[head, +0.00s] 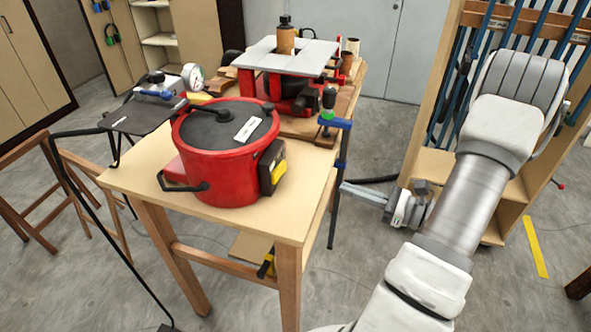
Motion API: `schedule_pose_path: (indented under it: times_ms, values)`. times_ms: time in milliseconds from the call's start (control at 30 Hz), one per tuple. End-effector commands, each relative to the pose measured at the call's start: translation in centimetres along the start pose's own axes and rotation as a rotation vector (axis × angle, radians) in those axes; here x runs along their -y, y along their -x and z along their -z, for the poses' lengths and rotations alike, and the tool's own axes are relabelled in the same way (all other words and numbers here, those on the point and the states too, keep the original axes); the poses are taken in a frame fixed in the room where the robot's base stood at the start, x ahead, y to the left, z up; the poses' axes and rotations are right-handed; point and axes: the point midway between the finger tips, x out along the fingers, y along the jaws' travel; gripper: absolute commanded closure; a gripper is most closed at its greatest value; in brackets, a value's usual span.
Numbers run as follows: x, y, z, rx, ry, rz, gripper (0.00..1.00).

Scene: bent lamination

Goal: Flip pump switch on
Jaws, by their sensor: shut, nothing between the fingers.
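A red round tank with a dark lid (225,150) stands on the near part of the wooden table. A dark box with a yellow face (273,167) sits on its right side; I cannot tell whether this carries the pump switch. A small device with a round gauge (193,77) stands behind it at the left, partly hidden. No switch is clear enough to tell its position. My gripper (343,188) is right of the table, apart from the tank, its fingers pointing left. It is shut and empty.
The wooden table (133,182) also holds a red machine with a grey top (290,55) at the back. A blue clamp (340,135) stands up at the table's right edge, near my gripper. A wooden rack with blue clamps (450,60) is behind my arm.

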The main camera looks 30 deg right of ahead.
Motion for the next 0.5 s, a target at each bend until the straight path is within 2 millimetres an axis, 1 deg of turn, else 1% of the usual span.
schedule_pose_path:
  times_ms: [167,267,367,500]
  values:
    - [0.0,-0.5,0.0,0.000,0.001,-0.002,1.00]
    - [-0.1,-1.6,-0.1,0.000,0.001,-0.004,1.00]
    - [-0.1,-3.5,-0.1,0.000,0.001,-0.006,1.00]
    - [-0.1,-6.6,-0.1,0.000,0.001,-0.006,1.00]
